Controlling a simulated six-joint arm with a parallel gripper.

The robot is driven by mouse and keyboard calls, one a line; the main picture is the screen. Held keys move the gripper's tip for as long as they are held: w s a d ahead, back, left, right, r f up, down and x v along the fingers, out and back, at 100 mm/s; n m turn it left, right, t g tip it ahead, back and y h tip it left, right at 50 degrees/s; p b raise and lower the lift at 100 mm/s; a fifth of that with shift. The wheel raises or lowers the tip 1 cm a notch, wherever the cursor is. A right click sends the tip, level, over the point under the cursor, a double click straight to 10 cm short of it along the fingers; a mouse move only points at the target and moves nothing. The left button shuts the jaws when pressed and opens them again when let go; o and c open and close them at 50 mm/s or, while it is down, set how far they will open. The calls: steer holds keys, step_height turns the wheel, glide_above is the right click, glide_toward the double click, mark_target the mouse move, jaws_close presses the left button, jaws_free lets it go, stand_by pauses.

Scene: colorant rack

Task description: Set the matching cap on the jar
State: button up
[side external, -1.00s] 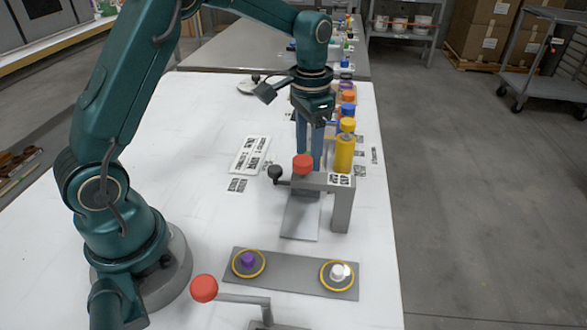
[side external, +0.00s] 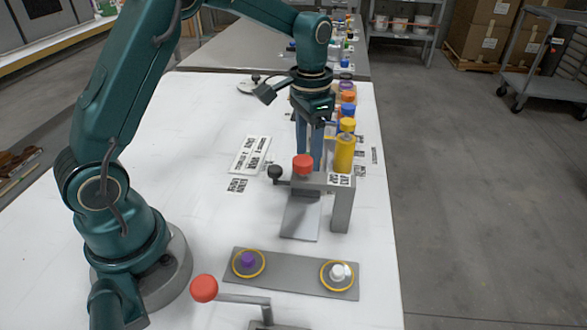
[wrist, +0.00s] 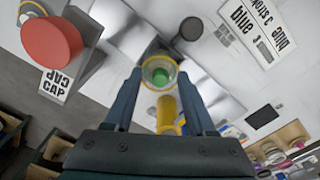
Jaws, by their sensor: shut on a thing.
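My gripper (wrist: 160,74) points down behind the grey stand, and its fingers also show in the side view (side external: 310,150). In the wrist view the fingers are shut on a small round thing (wrist: 159,74) with a pale rim and a green middle. I cannot tell whether it is a jar or a cap. In the side view the red knob and the stand hide the fingertips and what they hold. A yellow bottle (side external: 343,155) with a yellow cap (side external: 348,125) stands just right of the fingers. A blue cap (side external: 348,109) and an orange cap (side external: 348,97) show behind it.
The grey stand (side external: 342,208) has a red knob (side external: 302,164) and a black knob (side external: 275,172). In front lies a grey plate (side external: 292,274) with a purple piece (side external: 248,259) and a white piece (side external: 338,271) in yellow rings. A printed card (side external: 251,155) lies left.

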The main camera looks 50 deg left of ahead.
steer(key=shift+f, duration=0.45)
stand_by(1.1)
steer(key=o, duration=1.4)
steer(key=shift+o, duration=0.6)
steer(key=shift+r, duration=0.15)
steer(key=shift+r, duration=2.4)
